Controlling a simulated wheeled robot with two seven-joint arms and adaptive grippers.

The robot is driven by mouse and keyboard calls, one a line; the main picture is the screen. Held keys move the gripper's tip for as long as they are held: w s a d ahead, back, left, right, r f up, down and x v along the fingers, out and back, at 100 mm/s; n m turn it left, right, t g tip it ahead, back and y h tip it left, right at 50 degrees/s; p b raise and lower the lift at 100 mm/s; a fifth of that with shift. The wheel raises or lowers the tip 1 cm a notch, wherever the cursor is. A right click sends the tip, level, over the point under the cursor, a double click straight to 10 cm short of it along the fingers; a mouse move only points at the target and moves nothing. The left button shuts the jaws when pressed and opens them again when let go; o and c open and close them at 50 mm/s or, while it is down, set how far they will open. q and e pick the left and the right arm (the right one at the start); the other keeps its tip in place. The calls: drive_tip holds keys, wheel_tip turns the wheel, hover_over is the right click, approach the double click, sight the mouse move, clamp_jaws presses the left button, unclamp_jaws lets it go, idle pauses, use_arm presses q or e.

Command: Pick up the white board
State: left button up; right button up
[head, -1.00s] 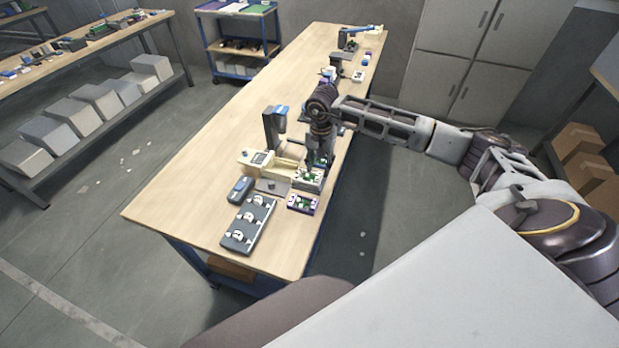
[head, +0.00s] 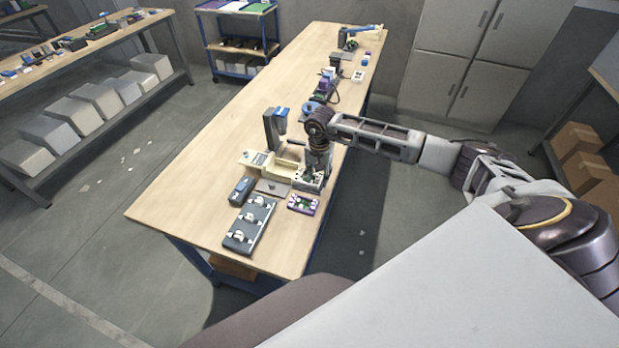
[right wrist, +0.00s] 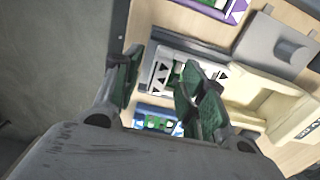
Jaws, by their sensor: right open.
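The white board (right wrist: 158,76), marked with dark triangles, lies in a grey holder on the workbench. In the head view it is mostly hidden beneath my right gripper (head: 313,180). In the right wrist view my right gripper (right wrist: 158,78) is open, with its green-padded fingers apart over the board. The right finger covers part of the board. I cannot tell whether the fingers touch it. My left gripper is not in view.
A purple-edged board (head: 303,202) lies close in front. A cream fixture (head: 284,169) stands close by. A blue board (right wrist: 158,121) lies beside the holder. The bench's left side is clear.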

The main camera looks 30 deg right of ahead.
drive_tip(key=shift+f, duration=0.15)
idle(0.3)
clamp_jaws()
